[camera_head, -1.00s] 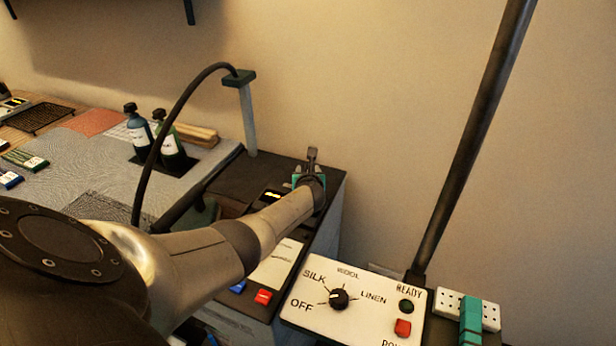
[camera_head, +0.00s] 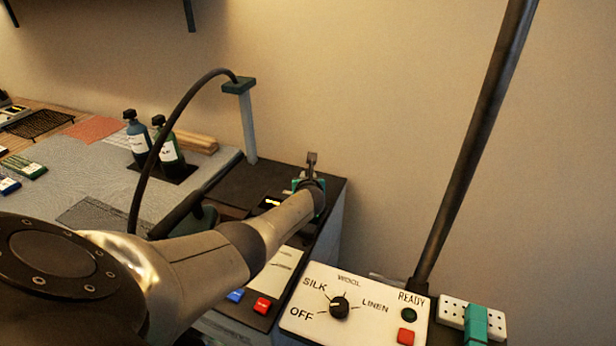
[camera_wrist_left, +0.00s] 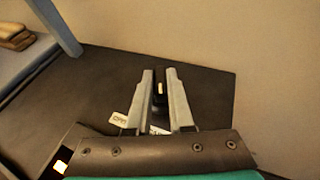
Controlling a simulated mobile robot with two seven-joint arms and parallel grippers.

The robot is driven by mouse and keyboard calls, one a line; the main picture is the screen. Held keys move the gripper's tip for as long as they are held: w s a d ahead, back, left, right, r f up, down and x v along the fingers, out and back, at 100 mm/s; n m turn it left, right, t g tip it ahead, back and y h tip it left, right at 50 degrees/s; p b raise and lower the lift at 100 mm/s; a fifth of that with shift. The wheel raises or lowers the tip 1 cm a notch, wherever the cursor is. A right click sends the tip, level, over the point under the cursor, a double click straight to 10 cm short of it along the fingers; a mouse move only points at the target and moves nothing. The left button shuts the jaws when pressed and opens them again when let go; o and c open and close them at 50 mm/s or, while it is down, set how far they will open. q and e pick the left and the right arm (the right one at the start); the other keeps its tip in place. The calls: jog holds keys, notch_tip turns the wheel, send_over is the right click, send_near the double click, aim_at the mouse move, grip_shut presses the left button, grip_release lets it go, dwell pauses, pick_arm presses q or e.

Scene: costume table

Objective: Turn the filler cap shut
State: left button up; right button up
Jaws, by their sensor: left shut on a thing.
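My left arm reaches in the head view from the lower left to the dark-topped unit by the wall. Its gripper (camera_head: 312,160) is at the unit's back right. In the left wrist view the two grey fingers (camera_wrist_left: 160,76) are shut on a small black piece with a pale mark, which appears to be the filler cap (camera_wrist_left: 160,74). A white label (camera_wrist_left: 121,119) with dark lettering, too blurred to read surely, lies left of the fingers. The cap's lower part and seat are hidden. My right gripper is not in view.
A white control panel (camera_head: 322,325) with a knob (camera_head: 339,307) stands at the lower right, beside a slanted dark pole (camera_head: 478,130). A hose (camera_head: 150,165) arches from a grey post (camera_head: 247,125). Two dark bottles (camera_head: 138,135) (camera_head: 168,148) stand on the grey ironing surface. The wall is close behind.

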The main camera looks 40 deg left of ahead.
pick_arm(q)
grip_shut()
jog(key=shift+w+d+f+n+g+y+b, duration=0.15)
jog(key=shift+n+g+y+b, duration=0.35)
jog(key=shift+n+y+b, duration=0.15)
jog(key=n+g+y+b, duration=0.1)
jog(key=n+g+b, duration=0.1)
jog(key=b, duration=0.1)
jog(key=shift+w+n+y+b, duration=0.1)
jog(key=shift+n+y+b, duration=0.15)
jog(key=shift+y+b, duration=0.15)
jog(key=shift+n+g+b, duration=0.3)
jog(key=shift+g+b, duration=0.2)
jog(key=o, duration=0.7)
grip_release()
jog(key=shift+o, duration=0.2)
jog(key=shift+d+r, duration=0.1)
jog(key=shift+r, duration=0.1)
